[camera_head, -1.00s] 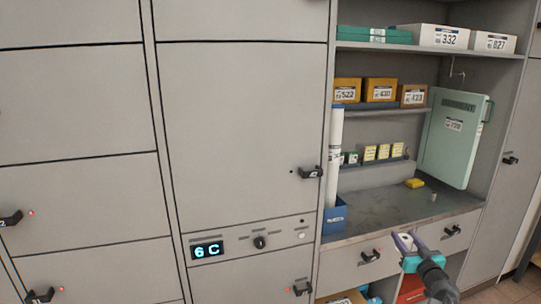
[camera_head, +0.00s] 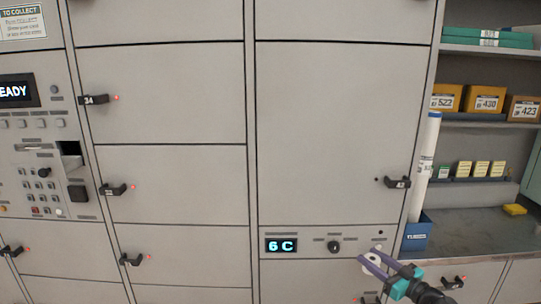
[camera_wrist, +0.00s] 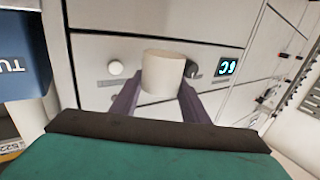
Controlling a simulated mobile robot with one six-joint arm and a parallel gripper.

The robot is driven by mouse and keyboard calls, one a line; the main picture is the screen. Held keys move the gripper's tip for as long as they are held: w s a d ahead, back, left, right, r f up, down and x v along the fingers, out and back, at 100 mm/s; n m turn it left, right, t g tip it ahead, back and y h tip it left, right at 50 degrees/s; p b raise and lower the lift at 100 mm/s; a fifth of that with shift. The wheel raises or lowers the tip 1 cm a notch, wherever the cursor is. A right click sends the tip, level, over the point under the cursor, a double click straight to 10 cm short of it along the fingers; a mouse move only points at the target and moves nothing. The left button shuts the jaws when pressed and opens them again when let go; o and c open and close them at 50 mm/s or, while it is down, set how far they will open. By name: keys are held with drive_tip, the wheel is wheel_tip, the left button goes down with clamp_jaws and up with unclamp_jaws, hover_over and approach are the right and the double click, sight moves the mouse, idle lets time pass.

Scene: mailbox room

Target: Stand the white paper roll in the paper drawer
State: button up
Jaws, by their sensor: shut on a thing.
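The white paper roll (camera_head: 371,266) is between the purple fingers of my gripper (camera_head: 369,257), in front of the lockers at the lower right of the head view. In the wrist view the roll (camera_wrist: 162,72) shows as a short pale cylinder, and my gripper (camera_wrist: 158,90) is shut on it. It is clear of any drawer. I cannot tell for sure which part is the paper drawer. A dark square opening (camera_head: 70,149) shows in the control panel at the left, beside a keypad.
The control panel (camera_head: 28,190) has a lit screen (camera_head: 17,91) at its upper left. Grey locker doors with black handles fill the middle. A 6 C display (camera_head: 281,245) sits left of my gripper. A blue holder (camera_head: 416,237) with a tall white tube (camera_head: 425,170) stands on the counter at right.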

drive_tip(key=s+a+n+g+y, duration=0.1)
drive_tip(key=a+n+g+y, duration=0.1)
drive_tip(key=a, duration=0.6)
drive_tip(key=s+a+f+n+g+y, duration=0.1)
drive_tip(key=s+a+n+g+y, duration=0.1)
drive_tip(key=a, duration=0.6)
drive_tip(key=shift+s+a+n+g+y, duration=0.2)
drive_tip(key=shift+n+g+y, duration=0.25)
drive_tip(key=shift+y, duration=0.35)
drive_tip(key=shift+w, duration=0.1)
drive_tip(key=shift+a, duration=0.1)
